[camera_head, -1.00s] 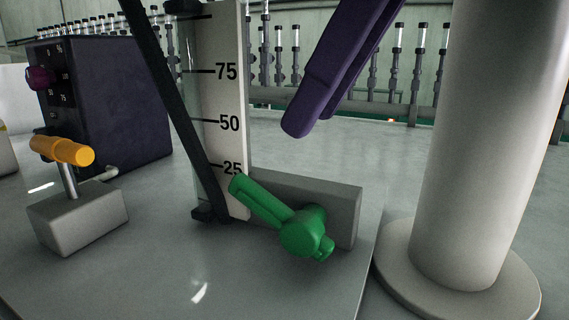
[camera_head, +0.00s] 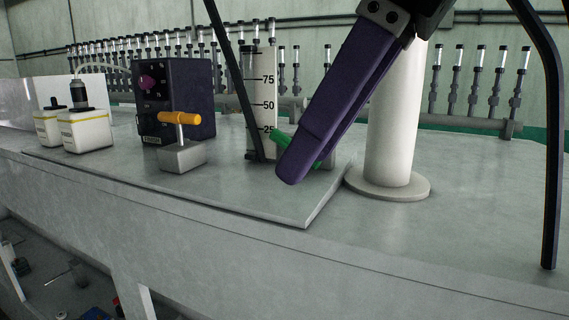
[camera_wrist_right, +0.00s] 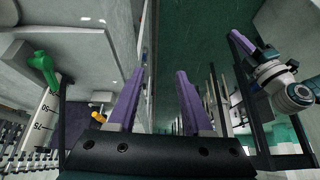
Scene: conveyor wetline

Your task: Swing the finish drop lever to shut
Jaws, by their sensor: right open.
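A green lever (camera_head: 281,141) sits at the foot of the white gauge (camera_head: 262,95), partly hidden behind my right gripper. The lever shows whole at the left of the right wrist view (camera_wrist_right: 43,66), its arm beside the gauge. A yellow-handled lever (camera_head: 180,118) stands on a small grey block left of the gauge. My right gripper (camera_head: 292,172) hangs in front of the green lever. Its two purple fingers (camera_wrist_right: 160,72) are apart with nothing between them. A purple piece (camera_wrist_right: 241,42) beside another arm may be my left gripper.
A dark box with a pink knob (camera_head: 148,83) stands behind the yellow lever. White bottles (camera_head: 86,131) stand at the left. A thick pale column (camera_head: 393,145) rises right of the gauge. A slanting dark rod (camera_head: 236,85) crosses the gauge. The counter's front (camera_head: 230,200) is clear.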

